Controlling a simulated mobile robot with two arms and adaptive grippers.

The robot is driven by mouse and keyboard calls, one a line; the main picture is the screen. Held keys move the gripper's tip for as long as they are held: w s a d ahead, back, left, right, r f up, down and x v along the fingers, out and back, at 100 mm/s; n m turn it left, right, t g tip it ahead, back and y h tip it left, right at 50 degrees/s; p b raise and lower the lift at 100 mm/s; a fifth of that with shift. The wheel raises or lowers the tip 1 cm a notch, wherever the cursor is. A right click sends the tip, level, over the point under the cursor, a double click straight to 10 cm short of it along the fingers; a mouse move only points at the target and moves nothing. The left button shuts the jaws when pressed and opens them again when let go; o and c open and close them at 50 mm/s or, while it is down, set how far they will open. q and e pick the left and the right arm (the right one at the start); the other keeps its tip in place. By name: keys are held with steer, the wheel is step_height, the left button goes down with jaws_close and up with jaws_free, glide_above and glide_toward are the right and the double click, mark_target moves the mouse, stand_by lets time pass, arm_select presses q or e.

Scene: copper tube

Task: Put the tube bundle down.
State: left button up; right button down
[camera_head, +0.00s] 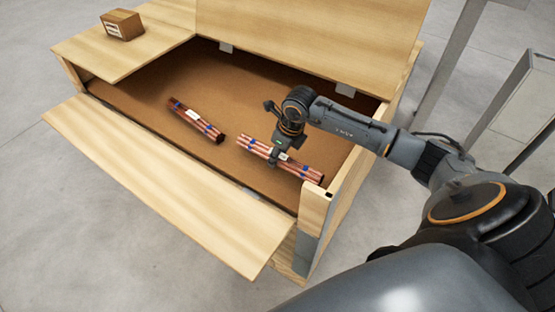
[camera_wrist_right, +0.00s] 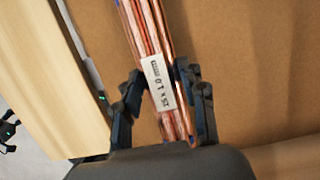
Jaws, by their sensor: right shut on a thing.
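My right gripper (camera_head: 277,156) is shut on a copper tube bundle (camera_head: 308,172) inside the wooden crate (camera_head: 315,215). This bundle has blue bands and a white label. In the right wrist view, my right gripper (camera_wrist_right: 162,105) has its fingers on both sides of the bundle (camera_wrist_right: 150,45), at the label. I cannot tell whether the bundle touches the crate floor. A second tube bundle (camera_head: 196,120) lies on the crate floor to the left.
The crate's front flap (camera_head: 165,180) is folded outward. A small cardboard box (camera_head: 122,25) sits on the lid panel at the back left. The crate floor is bare behind the bundles. A grey metal frame (camera_head: 450,65) stands to the right.

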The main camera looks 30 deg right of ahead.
mark_target(287, 160)
steer(key=shift+a+f, duration=0.15)
steer(key=shift+f, duration=0.9)
arm_select(q)
steer(key=shift+r, duration=0.65)
arm_select(e)
steer(key=c, duration=0.8)
jaws_free()
steer(key=shift+o, duration=0.2)
arm_select(q)
steer(key=shift+w, duration=0.1)
arm_select(e)
steer(key=shift+r, duration=0.35)
arm_select(q)
steer(key=f, duration=0.1)
steer(key=s+f+p, duration=0.1)
steer(key=f, duration=0.1)
steer(key=s+f, duration=0.1)
steer(key=f, duration=0.1)
steer(key=shift+s+a, duration=0.1)
steer(key=shift+a, duration=0.05)
arm_select(e)
steer(key=v, duration=1.1)
steer(key=shift+s+r, duration=0.15)
